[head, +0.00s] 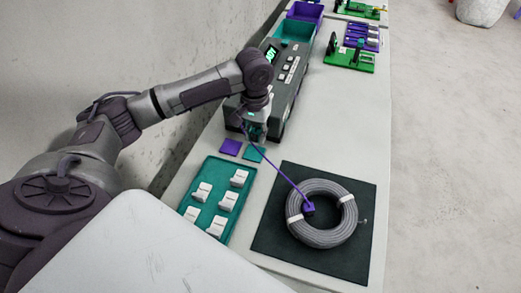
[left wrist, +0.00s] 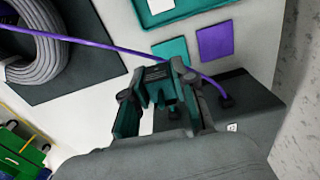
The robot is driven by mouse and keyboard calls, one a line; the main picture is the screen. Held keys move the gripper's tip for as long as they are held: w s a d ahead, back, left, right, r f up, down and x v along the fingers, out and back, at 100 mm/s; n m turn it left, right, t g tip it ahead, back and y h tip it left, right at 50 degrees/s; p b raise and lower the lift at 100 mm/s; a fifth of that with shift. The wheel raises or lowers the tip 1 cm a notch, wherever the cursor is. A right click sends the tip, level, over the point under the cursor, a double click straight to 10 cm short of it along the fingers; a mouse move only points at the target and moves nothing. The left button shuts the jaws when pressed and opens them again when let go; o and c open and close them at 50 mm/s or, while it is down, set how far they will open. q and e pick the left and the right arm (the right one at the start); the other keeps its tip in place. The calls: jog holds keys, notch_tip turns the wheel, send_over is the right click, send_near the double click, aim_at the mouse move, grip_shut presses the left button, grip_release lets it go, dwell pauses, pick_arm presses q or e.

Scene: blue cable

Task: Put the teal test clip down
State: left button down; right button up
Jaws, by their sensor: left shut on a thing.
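My left gripper (head: 257,133) is shut on the teal test clip, low beside the front end of the dark tester (head: 284,80). In the left wrist view the teal test clip (left wrist: 160,92) sits between the fingers (left wrist: 152,84); in the head view the gripper mostly hides it. A teal square pad (head: 254,153) lies just below the gripper in the picture, with a purple square pad (head: 230,147) to its left. Both pads also show in the left wrist view, the teal one (left wrist: 171,50) beside the purple one (left wrist: 215,41). My right gripper is not in view.
A grey cable coil (head: 322,232) lies on a black mat (head: 271,236), a purple clip (head: 308,208) on it. Its purple lead (head: 278,171) runs past my gripper to the tester. A teal tray (head: 208,171) with several white pieces stands left.

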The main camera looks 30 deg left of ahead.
aim_at(254, 153)
pick_arm(q)
jog(key=f, duration=0.2)
jog(key=w+a+f, duration=0.1)
jog(key=f, duration=0.1)
jog(key=a+f, duration=0.1)
jog(key=f, duration=0.2)
jog(key=shift+w+f, duration=0.1)
jog(key=shift+w, duration=0.3)
jog(key=shift+w+f, duration=0.1)
jog(key=shift+f, duration=0.45)
jog(key=shift+f+n, duration=0.3)
jog(key=shift+f, duration=0.2)
jog(key=c, duration=0.9)
grip_release()
jog(key=shift+f, duration=0.1)
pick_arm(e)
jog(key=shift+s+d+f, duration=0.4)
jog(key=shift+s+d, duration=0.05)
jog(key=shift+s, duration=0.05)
